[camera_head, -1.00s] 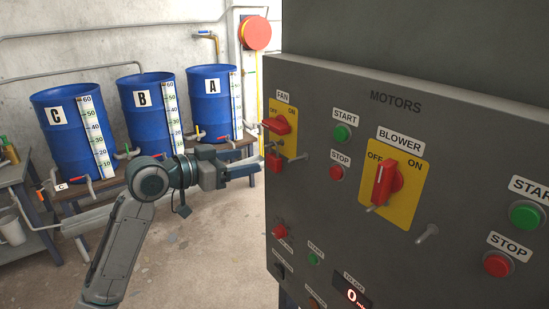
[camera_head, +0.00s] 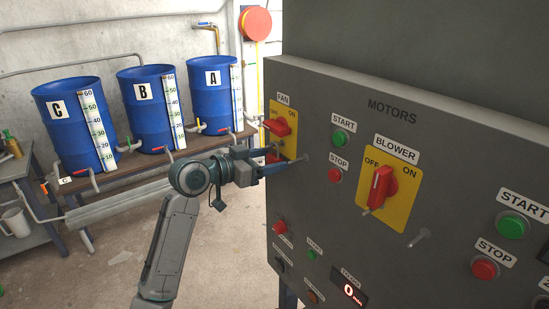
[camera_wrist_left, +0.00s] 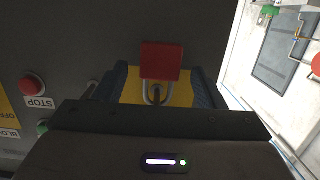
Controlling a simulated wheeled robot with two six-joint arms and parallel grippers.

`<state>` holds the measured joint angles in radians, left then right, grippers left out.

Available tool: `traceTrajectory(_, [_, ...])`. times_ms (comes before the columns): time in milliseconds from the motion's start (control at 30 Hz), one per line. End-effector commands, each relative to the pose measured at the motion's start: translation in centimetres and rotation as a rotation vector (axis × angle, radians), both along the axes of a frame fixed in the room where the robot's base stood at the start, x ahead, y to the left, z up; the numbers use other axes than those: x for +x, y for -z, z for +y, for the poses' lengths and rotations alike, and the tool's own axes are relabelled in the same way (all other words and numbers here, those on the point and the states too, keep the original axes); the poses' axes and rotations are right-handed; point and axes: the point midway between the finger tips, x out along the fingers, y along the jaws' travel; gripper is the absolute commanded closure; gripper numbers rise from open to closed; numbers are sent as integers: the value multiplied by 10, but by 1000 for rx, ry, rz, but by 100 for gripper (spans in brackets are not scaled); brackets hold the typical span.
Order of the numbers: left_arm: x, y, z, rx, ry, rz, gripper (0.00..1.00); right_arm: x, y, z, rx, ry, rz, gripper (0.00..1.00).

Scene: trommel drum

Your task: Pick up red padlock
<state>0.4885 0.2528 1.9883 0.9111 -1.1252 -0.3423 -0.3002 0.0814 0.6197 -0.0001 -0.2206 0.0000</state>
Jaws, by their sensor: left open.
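The red padlock (camera_wrist_left: 160,62) hangs upside down in the left wrist view, its metal shackle towards my gripper's body, in front of the yellow fan switch plate. In the head view a small red part of the padlock (camera_head: 272,158) shows below the fan switch; my gripper hides the rest. My left gripper (camera_head: 284,166) is open at the padlock, close to the panel face. In the wrist view its two dark blue fingers stand on either side of the padlock, with gaps visible. My right gripper is out of view.
The grey motor panel (camera_head: 335,115) fills the right side. A red fan switch (camera_head: 279,127) sits just above my gripper, and a metal peg (camera_head: 306,158) sticks out beside it. Blue drums (camera_head: 148,120) stand on a bench behind. Open floor lies left of the panel.

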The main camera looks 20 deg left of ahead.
Motion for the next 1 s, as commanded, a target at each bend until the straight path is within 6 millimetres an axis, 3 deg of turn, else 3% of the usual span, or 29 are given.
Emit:
traceTrajectory(133, [0, 0, 0, 0, 0, 0, 38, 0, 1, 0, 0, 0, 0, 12])
traceTrajectory(400, [0, 0, 0, -1, 0, -1, 88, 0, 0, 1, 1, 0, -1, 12])
traceTrajectory(733, [0, -2, 0, 0, 0, -2, 88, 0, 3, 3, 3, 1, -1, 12])
traceTrajectory(933, [0, -15, 0, 0, 2, -6, 88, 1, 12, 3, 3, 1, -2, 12])
traceTrajectory(1000, [-7, -13, 7, 4, -2, -3, 88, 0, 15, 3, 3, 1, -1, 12])
